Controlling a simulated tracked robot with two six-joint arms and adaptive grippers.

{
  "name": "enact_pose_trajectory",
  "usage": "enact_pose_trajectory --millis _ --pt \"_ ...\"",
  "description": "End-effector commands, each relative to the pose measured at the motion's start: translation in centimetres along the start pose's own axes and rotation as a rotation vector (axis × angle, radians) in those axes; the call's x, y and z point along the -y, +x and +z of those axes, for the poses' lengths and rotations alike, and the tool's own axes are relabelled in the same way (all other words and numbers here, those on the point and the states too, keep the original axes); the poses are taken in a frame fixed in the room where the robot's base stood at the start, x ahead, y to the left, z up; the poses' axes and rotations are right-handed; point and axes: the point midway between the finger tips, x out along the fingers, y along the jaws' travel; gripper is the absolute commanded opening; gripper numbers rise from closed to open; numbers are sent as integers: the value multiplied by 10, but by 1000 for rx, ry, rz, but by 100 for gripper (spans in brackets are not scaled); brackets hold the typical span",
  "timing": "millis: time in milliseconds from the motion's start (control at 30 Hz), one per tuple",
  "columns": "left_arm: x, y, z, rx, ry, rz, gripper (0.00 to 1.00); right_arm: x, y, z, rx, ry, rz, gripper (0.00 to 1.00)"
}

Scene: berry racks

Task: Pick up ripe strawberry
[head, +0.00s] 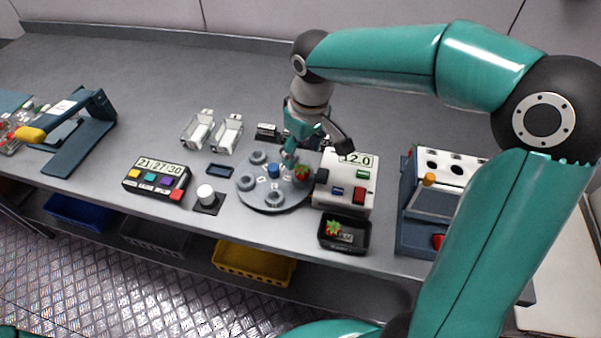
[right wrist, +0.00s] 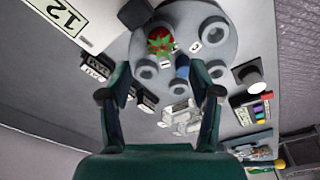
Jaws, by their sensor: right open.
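A red strawberry (head: 302,173) with green leaves sits at the right side of a round grey disc (head: 262,201) with several ring-shaped holders. In the right wrist view the strawberry (right wrist: 160,42) rests in one holder of the disc (right wrist: 215,40), beyond my fingertips. My right gripper (head: 316,150) is over the back right of the disc, above and behind the strawberry. In the right wrist view my right gripper (right wrist: 160,94) is open, with nothing between its fingers. Another red strawberry (head: 333,229) lies in a small black tray (head: 344,248) in front. My left gripper is not in view.
A blue cylinder (head: 273,170) stands on the disc. Left are a button box (head: 157,179), a white knob (head: 205,194) and two white trays (head: 213,132). A blue rack (head: 430,205) stands at right.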

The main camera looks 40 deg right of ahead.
Motion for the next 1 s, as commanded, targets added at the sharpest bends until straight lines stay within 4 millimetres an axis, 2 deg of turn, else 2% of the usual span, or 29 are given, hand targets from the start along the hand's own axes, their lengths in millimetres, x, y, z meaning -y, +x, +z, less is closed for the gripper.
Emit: enact_pose_trajectory --millis 333,633,667,700,900,1000 --pt "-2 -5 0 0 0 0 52 0 44 8 4 0 -1 63" --pt "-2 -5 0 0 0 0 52 0 50 7 1 -1 0 63" --pt "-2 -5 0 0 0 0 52 0 49 7 1 0 0 61" --pt "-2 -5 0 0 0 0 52 0 49 7 1 0 0 55" --pt "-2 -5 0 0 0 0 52 0 49 7 1 0 0 30" --pt "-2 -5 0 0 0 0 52 0 49 7 1 0 0 30"
